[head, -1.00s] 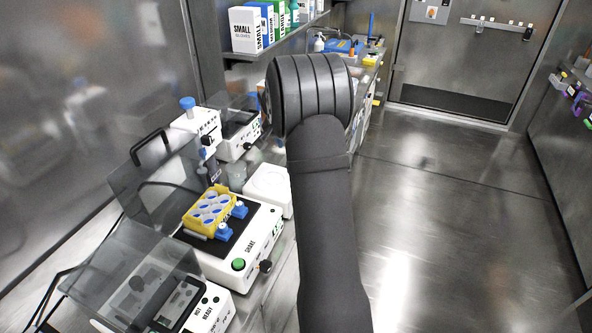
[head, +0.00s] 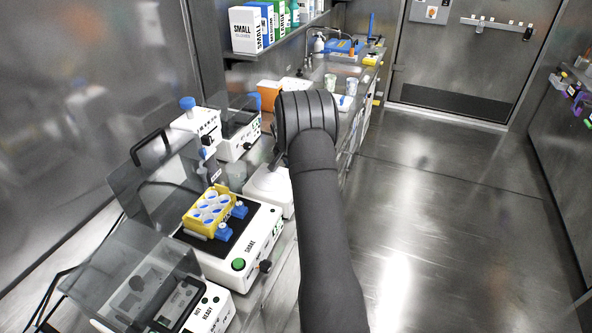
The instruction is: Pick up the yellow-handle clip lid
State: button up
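I cannot pick out a yellow-handle clip lid with certainty. A yellow rack (head: 209,212) with white and blue round tops sits on the dark plate of the white shaker (head: 240,262), between blue clamps. Small yellow items (head: 371,60) lie on the far end of the bench, too small to identify. My dark arm reaches forward over the bench's right edge, with its thick rounded joint above the middle of the bench. My gripper is hidden behind the arm, so its fingers and anything in them do not show.
A lidded device (head: 135,285) stands at front left, and a clear raised cover (head: 150,180) stands behind the shaker. A white device (head: 270,187) is beside my arm. An orange box (head: 269,93) and clear cups (head: 331,82) stand farther back. The floor (head: 440,220) at right is clear.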

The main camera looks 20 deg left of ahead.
jog(key=shift+w+f, duration=0.2)
jog(key=shift+f, duration=0.15)
jog(key=shift+c, duration=0.2)
grip_shut()
